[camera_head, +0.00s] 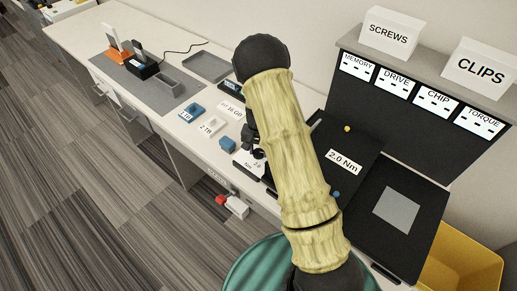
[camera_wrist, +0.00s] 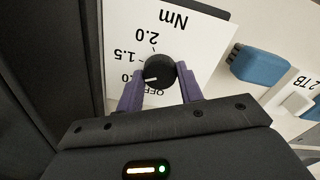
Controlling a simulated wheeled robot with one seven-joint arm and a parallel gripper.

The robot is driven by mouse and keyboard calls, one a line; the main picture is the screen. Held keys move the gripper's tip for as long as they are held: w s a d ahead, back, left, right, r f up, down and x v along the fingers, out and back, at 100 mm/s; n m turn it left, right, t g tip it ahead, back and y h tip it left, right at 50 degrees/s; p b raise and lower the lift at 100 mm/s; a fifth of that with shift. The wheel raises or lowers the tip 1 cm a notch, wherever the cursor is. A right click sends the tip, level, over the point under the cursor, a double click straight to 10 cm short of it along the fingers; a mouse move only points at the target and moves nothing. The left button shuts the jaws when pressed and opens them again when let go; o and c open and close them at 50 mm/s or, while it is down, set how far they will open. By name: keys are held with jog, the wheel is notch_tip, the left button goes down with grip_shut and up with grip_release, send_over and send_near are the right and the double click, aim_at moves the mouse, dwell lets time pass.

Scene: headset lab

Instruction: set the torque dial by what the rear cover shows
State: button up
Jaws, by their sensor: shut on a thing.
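The torque dial is a black round knob (camera_wrist: 159,68) on a white plate (camera_wrist: 195,45) marked OFF, 1.5, 2.0 and Nm. One more label at the left is partly hidden and ends in ".0". The knob's white mark points left, toward that part-hidden label, not at 2.0. My gripper (camera_wrist: 160,80) has its two purple fingers on either side of the knob, shut on it. In the head view, the rear cover is a dark panel (camera_head: 368,143) with a white label (camera_head: 345,161) reading 2.0 Nm. My arm hides part of it and most of the dial.
A dark panel with a grey square (camera_head: 397,209) lies right of the cover. A status board (camera_head: 400,105) lists MEMORY, DRIVE, CHIP and TORQUE. Blue blocks (camera_head: 191,112) and labels lie left of the dial. A grey tray (camera_head: 207,67) is further back. A yellow bin (camera_head: 460,262) stands at lower right.

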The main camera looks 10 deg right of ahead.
aim_at(259, 152)
jog(key=m+p, duration=0.1)
jog(key=m, duration=0.3)
jog(key=shift+r+m, duration=0.1)
jog(key=shift+m, duration=0.2)
jog(key=m+p, duration=0.1)
jog(key=m, duration=0.3)
jog(key=shift+m, duration=0.3)
jog(key=o, duration=1)
notch_tip(259, 152, up, 17)
jog(key=shift+r+b, duration=0.15)
jog(key=shift+b, duration=0.65)
